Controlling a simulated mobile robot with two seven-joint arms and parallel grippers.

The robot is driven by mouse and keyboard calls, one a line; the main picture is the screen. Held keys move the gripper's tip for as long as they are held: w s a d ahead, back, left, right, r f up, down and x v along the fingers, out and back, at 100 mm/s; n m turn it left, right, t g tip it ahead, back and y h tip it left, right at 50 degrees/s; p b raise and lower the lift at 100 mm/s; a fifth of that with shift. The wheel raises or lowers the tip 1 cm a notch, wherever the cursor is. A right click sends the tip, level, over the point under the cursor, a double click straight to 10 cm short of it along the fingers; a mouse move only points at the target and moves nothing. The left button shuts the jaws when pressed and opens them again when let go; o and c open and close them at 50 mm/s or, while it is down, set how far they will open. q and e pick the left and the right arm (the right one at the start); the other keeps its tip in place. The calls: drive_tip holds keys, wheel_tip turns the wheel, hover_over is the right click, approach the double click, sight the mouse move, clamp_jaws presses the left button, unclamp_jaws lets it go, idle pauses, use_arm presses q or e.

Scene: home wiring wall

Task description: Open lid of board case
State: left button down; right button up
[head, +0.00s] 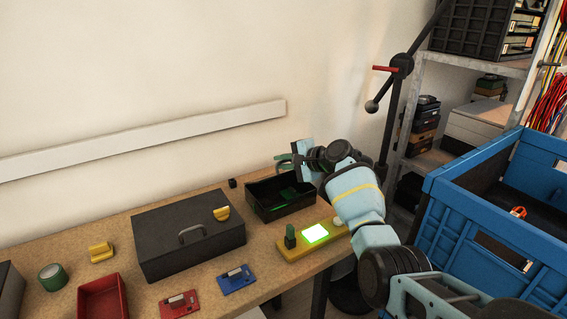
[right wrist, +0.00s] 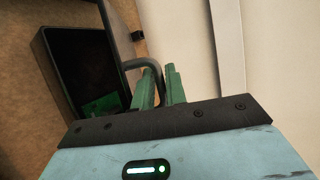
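The board case (head: 254,203) is a dark open box near the back edge of the workbench, with green boards inside. In the right wrist view the case (right wrist: 44,57) shows a green board (right wrist: 103,104) within, and its lid (right wrist: 122,38) stands raised beside the opening. The lid carries a dark curved handle (right wrist: 143,63). My right gripper (head: 284,161) is above the back of the case. In the right wrist view its green fingers (right wrist: 160,86) are closed around the handle, one on each side. My left gripper is not in view.
A closed black case (head: 165,249) with a handle stands left of the board case. A yellow fixture (head: 288,252) with a lit green panel lies in front. A red tray (head: 103,299) and small red and blue pieces are nearby. A blue crate (head: 480,213) stands right.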

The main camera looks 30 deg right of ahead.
drive_tip(key=shift+s, duration=0.1)
